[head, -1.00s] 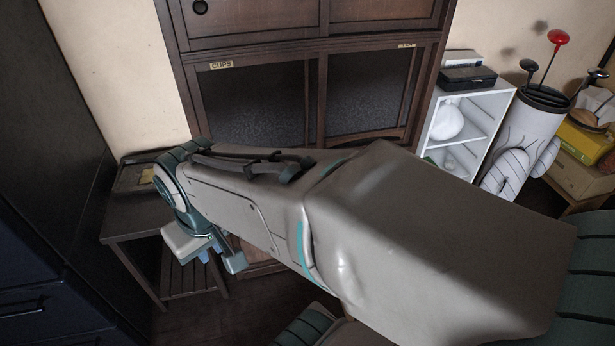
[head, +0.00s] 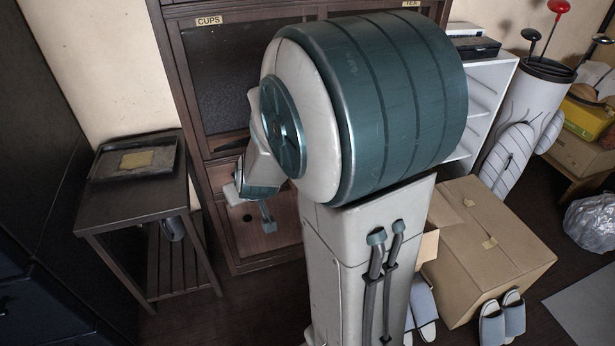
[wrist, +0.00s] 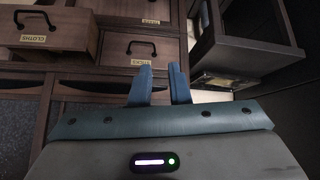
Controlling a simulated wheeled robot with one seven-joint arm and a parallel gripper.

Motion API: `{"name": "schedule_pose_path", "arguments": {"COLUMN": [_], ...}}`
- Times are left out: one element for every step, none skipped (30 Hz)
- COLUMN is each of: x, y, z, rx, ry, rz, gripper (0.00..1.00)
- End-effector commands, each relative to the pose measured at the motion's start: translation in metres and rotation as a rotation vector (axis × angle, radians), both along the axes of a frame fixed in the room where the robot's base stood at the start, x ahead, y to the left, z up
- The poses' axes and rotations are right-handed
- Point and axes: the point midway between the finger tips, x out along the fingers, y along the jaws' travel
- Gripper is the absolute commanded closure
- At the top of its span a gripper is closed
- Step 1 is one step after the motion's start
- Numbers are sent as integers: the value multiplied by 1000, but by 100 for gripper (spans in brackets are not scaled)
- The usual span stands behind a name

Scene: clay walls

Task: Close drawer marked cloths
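The drawer marked cloths (wrist: 45,30) is at the upper left of the wrist view, with a dark arched handle and a yellow label. Its front stands out from the cabinet and its side wall shows, so it is at least partly open. My gripper (wrist: 160,80) points toward the cabinet with two blue fingers apart and nothing between them. It is to the right of and below the cloths drawer in that view, not touching it. In the head view my gripper (head: 252,208) is low before the cabinet (head: 215,75); my arm hides the drawers there.
A dark side table (head: 130,205) with a tray (head: 110,168) stands left of the cabinet. A cardboard box (head: 485,245) and slippers (head: 503,318) are on the floor at right.

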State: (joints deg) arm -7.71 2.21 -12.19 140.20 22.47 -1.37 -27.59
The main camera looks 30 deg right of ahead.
Motion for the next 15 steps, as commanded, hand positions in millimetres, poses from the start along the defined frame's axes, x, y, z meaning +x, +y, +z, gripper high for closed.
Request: {"name": "schedule_pose_path", "arguments": {"x": [12, 19, 27, 31, 36, 40, 42, 43, 44, 44, 43, 41, 40, 38, 34], "y": [-13, -23, -35, -45, -55, -70, -80, -91, -105, -116, -126, -139, -147, -155, -164], "z": [-45, -59, -78, -92, -105, -122, -135, -147, -162, -172, -182, -193, -201, -207, -214], "rx": [-58, -99, -158, -206, -258, -332, -390, -453, -539, -608, -678, -774, -846, -919, -1011], "ry": [-21, -39, -61, -75, -89, -103, -111, -117, -122, -125, -126, -123, -120, -117, -110], "rz": [-23, -38, -57, -72, -86, -106, -119, -134, -151, -163, -173, -185, -193, -200, -208], "gripper": [84, 84, 84, 84, 84, 84, 84, 84, 84, 84, 84, 84, 84, 84, 84]}}
